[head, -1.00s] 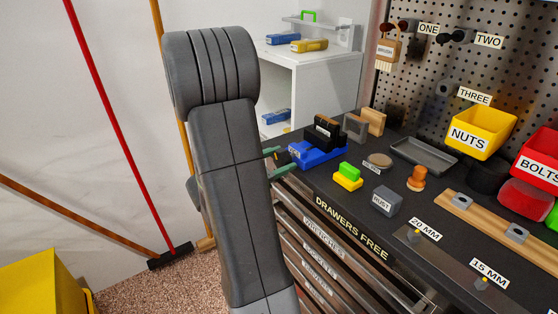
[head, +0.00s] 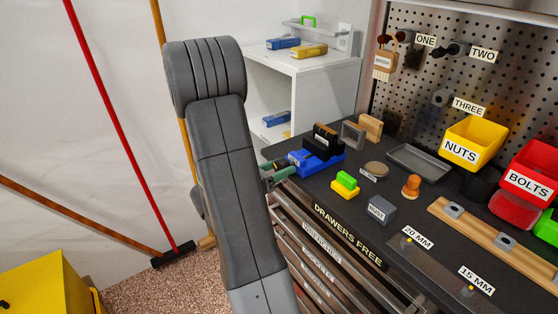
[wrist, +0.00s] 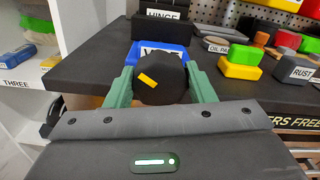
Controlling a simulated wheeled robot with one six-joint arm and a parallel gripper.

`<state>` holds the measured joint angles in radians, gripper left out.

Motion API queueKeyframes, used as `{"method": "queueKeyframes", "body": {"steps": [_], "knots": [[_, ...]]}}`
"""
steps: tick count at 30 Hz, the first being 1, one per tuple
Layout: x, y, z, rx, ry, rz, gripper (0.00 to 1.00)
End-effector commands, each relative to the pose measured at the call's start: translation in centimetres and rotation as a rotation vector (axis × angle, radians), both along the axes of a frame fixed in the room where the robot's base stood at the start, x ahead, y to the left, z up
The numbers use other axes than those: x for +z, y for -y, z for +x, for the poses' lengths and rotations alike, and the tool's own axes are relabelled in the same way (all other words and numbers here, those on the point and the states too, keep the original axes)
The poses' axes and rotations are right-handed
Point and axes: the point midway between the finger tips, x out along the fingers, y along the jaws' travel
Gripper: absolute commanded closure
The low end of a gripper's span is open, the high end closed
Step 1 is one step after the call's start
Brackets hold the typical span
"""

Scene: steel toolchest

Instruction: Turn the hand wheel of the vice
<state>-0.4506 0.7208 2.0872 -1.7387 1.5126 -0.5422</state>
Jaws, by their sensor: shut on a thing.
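The vice is blue with black jaws (head: 318,155) and stands at the left end of the black bench top; its blue body also shows in the wrist view (wrist: 172,50), its label partly hidden. The hand wheel (wrist: 162,82) is a dark, faceted knob with a tilted yellow mark, on the near side of the vice. My gripper (wrist: 161,84) is shut on the wheel, one green finger on each side. In the head view my gripper (head: 277,172) is at the bench's left edge; my arm hides part of it.
Right of the vice stand a green and yellow block (head: 345,185), a grey RUST block (head: 381,209) and a grey tray (head: 418,162). A white shelf (head: 300,75) rises behind. Drawer handles (head: 325,240) run below the bench edge.

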Motion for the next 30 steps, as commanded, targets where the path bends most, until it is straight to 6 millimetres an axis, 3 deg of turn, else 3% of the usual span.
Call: {"method": "queueKeyframes", "body": {"steps": [18,30], "knots": [[0.34,-0.11,0.16,0.0,-0.456,-0.331,0.74],[0.03,-0.15,0.19,0.001,-0.622,-0.453,0.74]]}}
